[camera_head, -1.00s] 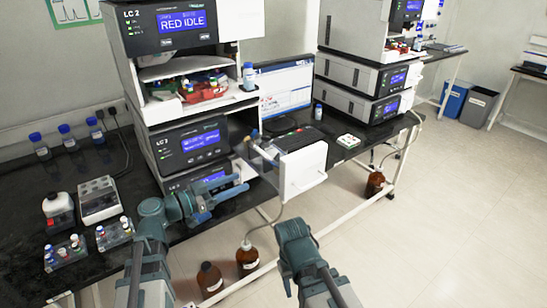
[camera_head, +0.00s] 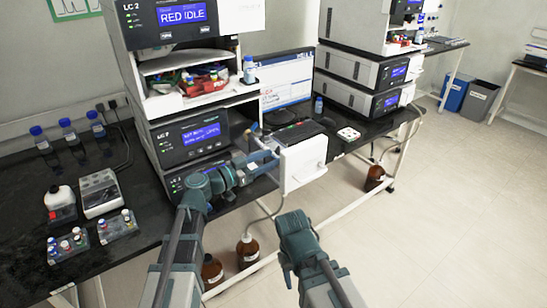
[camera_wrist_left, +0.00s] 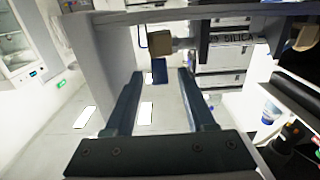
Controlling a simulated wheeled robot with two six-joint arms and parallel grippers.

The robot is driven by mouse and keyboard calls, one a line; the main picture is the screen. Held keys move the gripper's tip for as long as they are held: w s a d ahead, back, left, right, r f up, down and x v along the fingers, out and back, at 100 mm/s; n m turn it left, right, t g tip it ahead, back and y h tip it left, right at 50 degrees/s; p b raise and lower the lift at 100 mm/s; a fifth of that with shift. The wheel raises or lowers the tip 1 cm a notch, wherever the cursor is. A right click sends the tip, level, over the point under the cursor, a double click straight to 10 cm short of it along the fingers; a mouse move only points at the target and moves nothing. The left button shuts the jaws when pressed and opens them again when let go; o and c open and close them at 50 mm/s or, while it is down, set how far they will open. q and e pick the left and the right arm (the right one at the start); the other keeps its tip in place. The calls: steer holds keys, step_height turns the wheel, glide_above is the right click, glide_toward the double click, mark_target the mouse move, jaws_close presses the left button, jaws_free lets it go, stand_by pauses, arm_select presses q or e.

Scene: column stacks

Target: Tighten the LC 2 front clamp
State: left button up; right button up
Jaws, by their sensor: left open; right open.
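The LC 2 stack (camera_head: 150,40) stands at the left of the bench, its top screen reading "RED IDLE". A white panel (camera_head: 303,165) juts out in front of it, with a small tan-ended fitting (camera_head: 258,142) beside it. In the left wrist view a tan block-like knob (camera_wrist_left: 160,42) and a blue piece (camera_wrist_left: 160,71) show ahead of the fingertips, near a part labelled "SILICA" (camera_wrist_left: 236,39). I cannot tell which is the front clamp. My left gripper (camera_head: 268,160) is open, close to the panel's left side. My right gripper (camera_head: 289,272) is low in front of the bench, away from the stack.
Blue-capped bottles (camera_head: 70,131), a white device (camera_head: 100,193) and vial racks (camera_head: 68,246) stand on the bench's left. A monitor (camera_head: 287,83) stands right of the stack. Brown bottles (camera_head: 247,250) stand below the bench.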

arm_select(q)
steer(key=shift+x, duration=0.95)
jaws_close()
